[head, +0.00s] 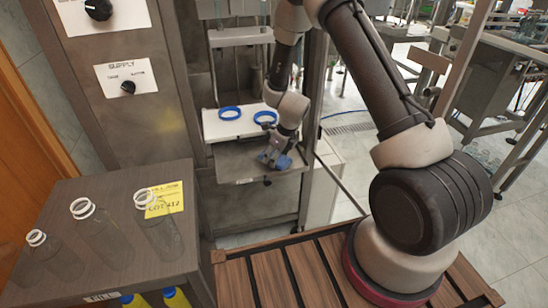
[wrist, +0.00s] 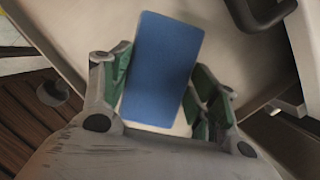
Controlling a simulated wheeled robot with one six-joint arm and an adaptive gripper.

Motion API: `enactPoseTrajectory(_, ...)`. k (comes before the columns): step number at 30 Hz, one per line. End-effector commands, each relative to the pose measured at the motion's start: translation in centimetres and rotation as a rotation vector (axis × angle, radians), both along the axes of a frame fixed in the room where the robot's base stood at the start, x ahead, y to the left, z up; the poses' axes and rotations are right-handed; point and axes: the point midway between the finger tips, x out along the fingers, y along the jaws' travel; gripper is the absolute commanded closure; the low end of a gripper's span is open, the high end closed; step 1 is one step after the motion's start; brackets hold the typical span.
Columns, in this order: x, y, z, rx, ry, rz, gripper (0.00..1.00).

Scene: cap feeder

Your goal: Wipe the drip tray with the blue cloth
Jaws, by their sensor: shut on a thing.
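The blue cloth (head: 284,162) is a flat rectangular pad in my gripper (head: 272,154), over the right part of the drip tray (head: 232,168). In the wrist view the cloth (wrist: 163,65) sits between the green-padded fingers of my gripper (wrist: 160,88), which are shut on it. The tray is a flat grey-brown metal shelf inside the machine frame; its pale surface (wrist: 85,25) shows around the cloth in the wrist view. The cloth is at or just above the tray; I cannot tell whether it touches. My gripper hides part of the tray.
A white shelf (head: 225,128) with two blue rings (head: 230,113) is just above and behind the tray. A metal post (head: 312,130) stands close on the right. Clear bottles (head: 95,235) and a yellow note (head: 164,199) are on the cabinet at left.

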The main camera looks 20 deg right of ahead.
Motion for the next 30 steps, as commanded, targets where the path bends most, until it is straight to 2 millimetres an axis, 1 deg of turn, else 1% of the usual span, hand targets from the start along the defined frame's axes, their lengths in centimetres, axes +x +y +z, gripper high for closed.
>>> enactPoseTrajectory(4, 1.1, 0.1, -0.2, 0.001, -0.001, 0.0, 0.62)
enactPoseTrajectory(8, 1.4, 0.3, -0.2, 0.0, 0.0, 0.0, 0.62)
enactPoseTrajectory(18, 1.4, 3.3, 0.0, 0.0, -0.001, 0.002, 0.62)
enactPoseTrajectory(25, 1.4, 4.1, 0.0, 0.0, -0.001, 0.0, 0.62)
enactPoseTrajectory(30, 1.4, 5.7, -0.2, 0.0, -0.001, 0.002, 0.62)
